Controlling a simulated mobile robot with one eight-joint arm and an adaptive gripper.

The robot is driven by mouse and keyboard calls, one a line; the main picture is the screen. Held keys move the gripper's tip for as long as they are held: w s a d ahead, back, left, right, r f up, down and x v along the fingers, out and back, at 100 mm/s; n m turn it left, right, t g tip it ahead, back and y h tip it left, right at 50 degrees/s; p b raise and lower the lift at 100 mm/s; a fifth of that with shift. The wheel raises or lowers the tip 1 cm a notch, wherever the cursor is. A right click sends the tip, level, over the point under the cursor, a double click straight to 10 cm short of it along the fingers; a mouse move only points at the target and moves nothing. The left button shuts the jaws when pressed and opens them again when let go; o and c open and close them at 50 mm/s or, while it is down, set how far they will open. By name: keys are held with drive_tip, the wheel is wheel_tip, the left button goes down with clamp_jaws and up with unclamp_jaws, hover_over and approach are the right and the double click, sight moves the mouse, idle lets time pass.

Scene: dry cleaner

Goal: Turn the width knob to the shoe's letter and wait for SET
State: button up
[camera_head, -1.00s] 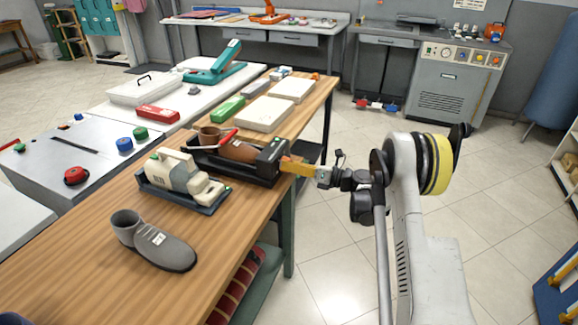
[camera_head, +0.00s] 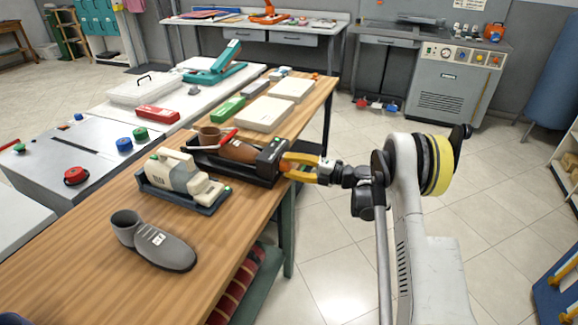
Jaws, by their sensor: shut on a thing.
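A black shoe-stretching device (camera_head: 262,173) stands on the wooden table with a brown shoe (camera_head: 238,151) in it. My gripper (camera_head: 289,163) is at the right end of this device, its yellow fingers closed there. The part between the fingers, where the width knob would be, is hidden, and I cannot read any letter or SET sign on it. A small green light (camera_head: 286,139) shows on top of the end block. A grey shoe (camera_head: 152,241) with a white label stands at the front of the table; its letter is too small to read.
A cream-coloured device (camera_head: 180,175) in a dark tray stands just left of the black one. White boxes (camera_head: 264,114) and a green box (camera_head: 229,110) lie farther back on the table. The floor right of the table is open.

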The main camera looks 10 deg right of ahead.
drive_tip(key=m, duration=0.5)
drive_tip(key=shift+m+g+y, duration=0.3)
drive_tip(key=shift+m+y, duration=0.1)
drive_tip(key=shift+m, duration=1.9)
drive_tip(key=o, duration=1.2)
drive_tip(key=v, duration=1.2)
